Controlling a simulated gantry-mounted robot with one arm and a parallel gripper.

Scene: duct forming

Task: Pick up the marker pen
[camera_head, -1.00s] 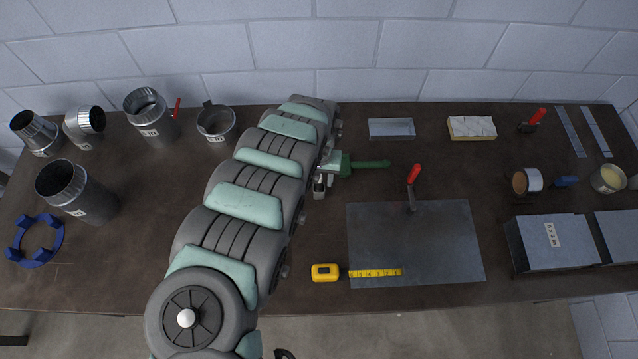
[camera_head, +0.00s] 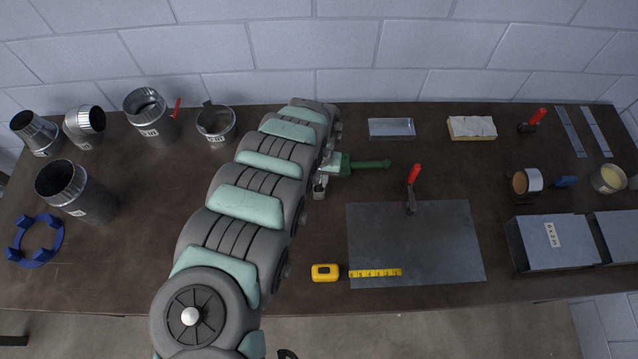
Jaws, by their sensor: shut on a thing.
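My gripper (camera_head: 320,187) is at the far end of my arm, low over the back middle of the table (camera_head: 430,175). It is small in the picture and partly covered by my arm. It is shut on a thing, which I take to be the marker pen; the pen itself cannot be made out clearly. A green tool with a long green handle (camera_head: 371,164) lies right beside my gripper, pointing right. I cannot tell if they touch.
A grey metal sheet (camera_head: 430,250) lies to the right, with a red-handled tool (camera_head: 413,185) at its back edge. A yellow tape measure (camera_head: 325,272) lies in front. Metal ducts (camera_head: 80,190) stand at left, boxes (camera_head: 545,240) at right.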

